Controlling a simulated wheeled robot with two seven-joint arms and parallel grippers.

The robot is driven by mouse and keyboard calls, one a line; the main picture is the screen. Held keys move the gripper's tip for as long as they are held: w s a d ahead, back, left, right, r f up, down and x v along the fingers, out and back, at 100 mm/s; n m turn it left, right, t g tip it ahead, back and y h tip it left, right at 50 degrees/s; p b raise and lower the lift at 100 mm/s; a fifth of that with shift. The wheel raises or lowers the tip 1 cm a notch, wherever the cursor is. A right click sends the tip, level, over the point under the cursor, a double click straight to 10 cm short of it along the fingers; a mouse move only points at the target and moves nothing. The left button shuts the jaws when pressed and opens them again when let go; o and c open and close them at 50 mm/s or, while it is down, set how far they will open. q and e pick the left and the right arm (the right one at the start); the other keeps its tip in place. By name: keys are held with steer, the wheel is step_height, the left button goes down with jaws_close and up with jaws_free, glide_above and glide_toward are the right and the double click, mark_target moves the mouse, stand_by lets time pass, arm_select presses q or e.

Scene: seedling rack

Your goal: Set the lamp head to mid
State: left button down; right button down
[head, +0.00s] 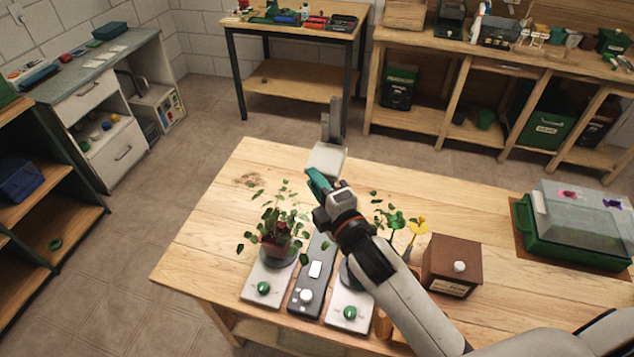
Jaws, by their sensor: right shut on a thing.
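The lamp stands at the far edge of the wooden table, with an upright grey post (335,118) and a pale, flat lamp head (327,160) low in front of it. My right gripper (320,184) is shut at the front of the lamp head, beside a teal part. The fingers and wrist hide the exact grip and part of the head. A dark grey panel (317,270) with a pale button plate and a white knob lies below my wrist. I see no height marks on the post. My left gripper is not in view.
A leafy potted plant (277,243) stands left of the dark panel on a white base with a green knob. A second plant (397,222) is partly behind my arm. A brown box (452,263) and a green propagator tray (575,240) stand to the right. The table's left side is clear.

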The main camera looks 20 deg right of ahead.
steer(key=c, duration=1.3)
jaws_free()
steer(key=s+b, duration=0.1)
steer(key=s, duration=0.3)
steer(key=s+d+b, duration=0.1)
steer(key=s, duration=0.2)
steer(key=s+d+b, duration=0.1)
steer(key=s+b, duration=0.1)
steer(key=s, duration=0.2)
steer(key=shift+s+d, duration=0.2)
steer(key=shift+s, duration=0.15)
steer(key=shift+f, duration=0.1)
